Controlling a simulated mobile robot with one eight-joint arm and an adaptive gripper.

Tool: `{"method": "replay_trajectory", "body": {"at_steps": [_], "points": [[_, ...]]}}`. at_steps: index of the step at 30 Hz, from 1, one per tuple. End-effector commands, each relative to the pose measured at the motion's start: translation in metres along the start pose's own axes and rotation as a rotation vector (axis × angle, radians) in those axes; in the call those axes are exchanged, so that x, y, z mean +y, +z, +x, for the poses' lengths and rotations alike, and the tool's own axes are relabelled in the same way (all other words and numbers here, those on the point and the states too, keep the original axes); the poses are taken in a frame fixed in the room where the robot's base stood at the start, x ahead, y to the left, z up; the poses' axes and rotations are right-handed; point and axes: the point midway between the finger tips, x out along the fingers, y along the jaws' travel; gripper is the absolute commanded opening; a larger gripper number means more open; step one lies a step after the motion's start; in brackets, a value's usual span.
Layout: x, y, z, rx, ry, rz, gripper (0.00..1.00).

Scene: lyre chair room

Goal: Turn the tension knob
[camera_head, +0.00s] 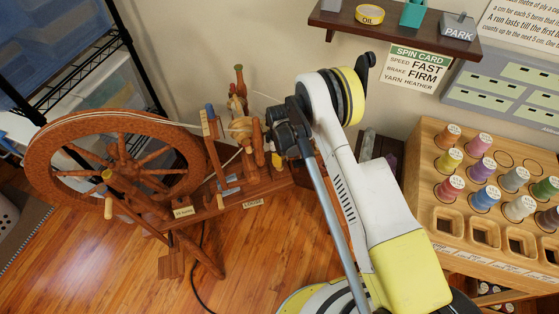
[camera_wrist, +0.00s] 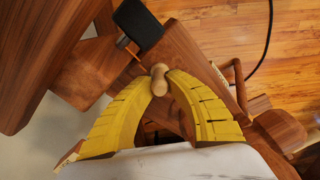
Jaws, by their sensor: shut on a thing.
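The wooden spinning wheel (camera_head: 118,118) stands on the floor at the left in the head view. Its tension knob (camera_wrist: 159,85) is a small pale wooden knob with a rounded end, in the middle of the wrist view. My gripper (camera_wrist: 161,76) has its two yellow ribbed fingers shut on this knob, one on each side. In the head view my gripper (camera_head: 277,158) is at the right end of the wheel's frame, mostly hidden behind my wrist. The knob cannot be made out there.
A wooden rack (camera_head: 431,143) with several coloured thread spools stands at the right. A wall shelf (camera_head: 400,32) with small items is above. A wire shelf (camera_head: 75,72) with bins is at the back left. A black cable (camera_head: 197,262) lies on the open wooden floor.

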Motion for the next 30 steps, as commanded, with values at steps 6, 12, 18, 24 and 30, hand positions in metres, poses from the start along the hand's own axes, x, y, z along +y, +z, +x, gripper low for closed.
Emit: {"method": "replay_trajectory", "body": {"at_steps": [6, 12, 18, 24, 30], "points": [[0.000, 0.000, 0.000, 0.000, 0.000, -0.001, 0.31], [0.000, 0.000, 0.000, 0.000, 0.000, -0.002, 0.41], [0.000, 0.000, -0.004, 0.000, 0.000, -0.002, 0.41], [0.000, 0.000, -0.038, 0.000, 0.000, -0.002, 0.41], [0.000, 0.000, -0.083, 0.000, 0.000, -0.002, 0.41]]}}
